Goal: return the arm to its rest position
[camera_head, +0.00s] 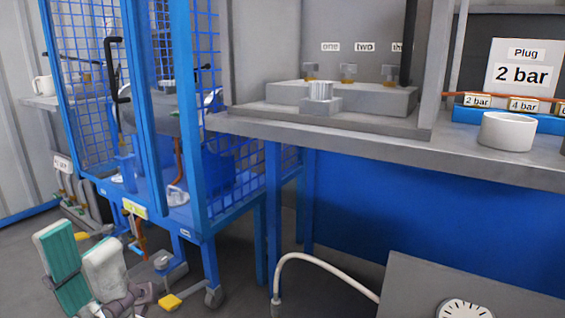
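My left gripper (76,240) is at the lower left, low over the floor in front of the blue mesh cage. One finger shows a teal pad and the other a pale back. The fingers stand apart with nothing visible between them. Part of its linkage shows below, and the rest of the arm is out of view. My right gripper is not in view. A metallic cylindrical part on a square base (320,97), perhaps the flanged shell, stands upright on the grey bench, far from my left gripper.
The blue cage (193,130) stands close behind my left gripper, with yellow-ended levers low at its foot. The grey bench (370,142) carries a white cup (507,132) and a "2 bar" sign (522,73). A white hose (310,258) arches to a gauge panel (430,280) at lower right.

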